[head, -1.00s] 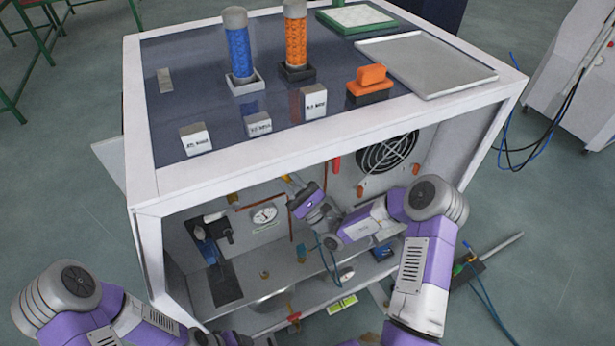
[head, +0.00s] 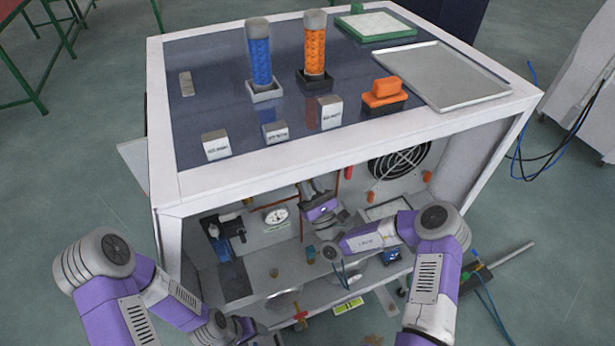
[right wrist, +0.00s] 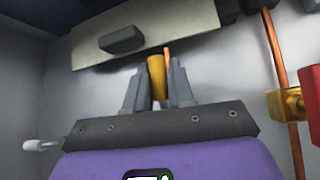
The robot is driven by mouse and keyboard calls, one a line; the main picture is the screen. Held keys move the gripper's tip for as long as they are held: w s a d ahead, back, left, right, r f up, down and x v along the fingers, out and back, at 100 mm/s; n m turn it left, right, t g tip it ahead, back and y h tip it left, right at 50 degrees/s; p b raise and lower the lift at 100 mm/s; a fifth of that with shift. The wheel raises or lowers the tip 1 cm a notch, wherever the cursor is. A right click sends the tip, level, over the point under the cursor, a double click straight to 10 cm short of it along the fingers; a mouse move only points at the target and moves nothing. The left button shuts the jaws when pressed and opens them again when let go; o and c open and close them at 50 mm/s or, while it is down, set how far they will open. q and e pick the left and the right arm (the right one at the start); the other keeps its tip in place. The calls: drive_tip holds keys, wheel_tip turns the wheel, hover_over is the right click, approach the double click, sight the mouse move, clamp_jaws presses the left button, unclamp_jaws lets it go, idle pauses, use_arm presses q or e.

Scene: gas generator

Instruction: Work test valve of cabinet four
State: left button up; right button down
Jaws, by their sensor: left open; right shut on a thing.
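The open-fronted cabinet (head: 170,255) stands in front of me in the head view. My right arm reaches into it, and my right gripper (right wrist: 159,85) is shut on a yellow, brass-coloured cylindrical piece (right wrist: 157,68), seen in the right wrist view. I cannot tell from the frames whether that piece is the test valve's handle. A grey plate with a dark block (right wrist: 121,40) is just beyond it. In the head view, my left gripper (head: 272,340) is low at the front of the cabinet, open, with its tips partly cut off by the lower edge.
A pressure gauge (head: 276,215) and a fan grille (head: 398,158) are inside the cabinet. A copper pipe (right wrist: 277,55) with a yellow fitting (right wrist: 288,103) runs right of my right gripper. Blue and orange columns (head: 314,45) and a metal tray (head: 455,78) stand on top.

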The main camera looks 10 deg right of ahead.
drive_tip(key=c, duration=1.1)
unclamp_jaws()
drive_tip(key=shift+o, duration=0.2)
drive_tip(key=v, duration=0.7)
drive_tip(key=shift+s+f+p, duration=0.2)
drive_tip(key=shift+f+p, duration=0.05)
drive_tip(key=shift+p, duration=0.2)
